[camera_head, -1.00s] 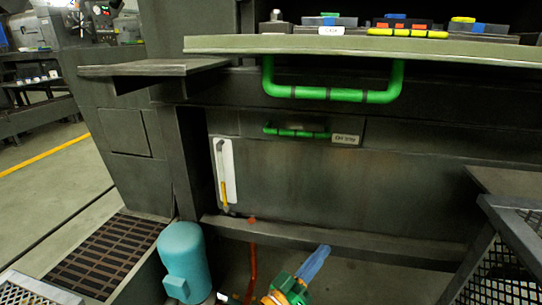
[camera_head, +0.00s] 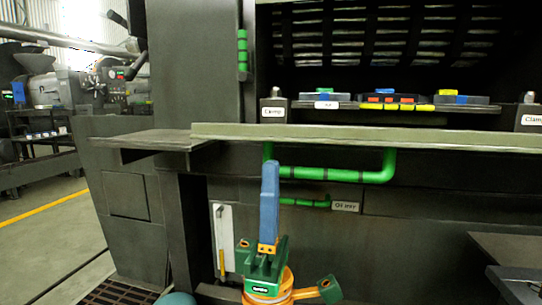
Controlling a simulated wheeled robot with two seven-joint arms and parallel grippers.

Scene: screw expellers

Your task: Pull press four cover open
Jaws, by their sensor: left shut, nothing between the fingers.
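A wide green bar handle (camera_head: 335,174) hangs just under the front edge of a long ledge (camera_head: 360,133) on the press. Above the ledge is a dark slatted cage opening (camera_head: 390,38). No label here reads as press four, and I cannot tell which part is the cover. My left gripper (camera_head: 270,170), with blue fingers on a green and orange wrist, points upward from the bottom. It is shut and empty. Its fingers overlap the left end of the wide handle in the picture; contact cannot be told. My right gripper is not in view.
A smaller green handle (camera_head: 305,202) sits beside an oil tray label (camera_head: 345,207). Clamp labels (camera_head: 272,112) flank the coloured blocks (camera_head: 395,102) on the shelf. A side shelf (camera_head: 155,140) juts out left. A short vertical green handle (camera_head: 242,52) is on the upper left post.

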